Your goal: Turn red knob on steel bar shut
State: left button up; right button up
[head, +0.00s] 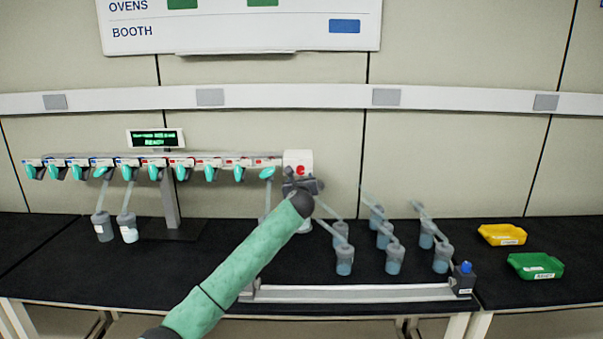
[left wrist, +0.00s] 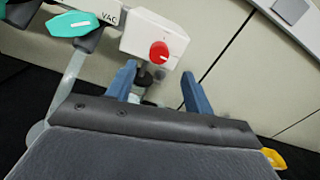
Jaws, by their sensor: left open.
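The red knob (head: 301,170) is on the white block at the right end of the steel bar (head: 220,161). In the left wrist view the red knob (left wrist: 158,52) is round with a white mark, on the white block's face. My left gripper (head: 303,184) is just below and in front of the knob in the head view. In the left wrist view its open blue fingers (left wrist: 158,76) are apart and empty, with the knob beyond the tips. The knob is not between the fingers. My right gripper is not in view.
Several teal valve handles (head: 154,171) line the bar; the closest, a teal handle (left wrist: 73,23), is left of the fingers. Two flasks (head: 103,226) hang at the left.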

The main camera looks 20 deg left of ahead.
aim_at(301, 171)
pick_arm(q)
jog(key=p+x, duration=0.2)
jog(key=x, duration=0.3)
jog(key=shift+w+r, duration=0.1)
jog(key=shift+w, duration=0.2)
jog(key=shift+w+a, duration=0.35)
jog(key=shift+w, duration=0.25)
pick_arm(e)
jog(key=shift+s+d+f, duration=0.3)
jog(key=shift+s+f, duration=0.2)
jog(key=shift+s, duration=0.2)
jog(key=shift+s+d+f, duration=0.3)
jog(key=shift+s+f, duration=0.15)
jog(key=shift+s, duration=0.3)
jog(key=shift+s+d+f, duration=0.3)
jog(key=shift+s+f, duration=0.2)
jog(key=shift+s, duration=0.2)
pick_arm(q)
jog(key=c, duration=1)
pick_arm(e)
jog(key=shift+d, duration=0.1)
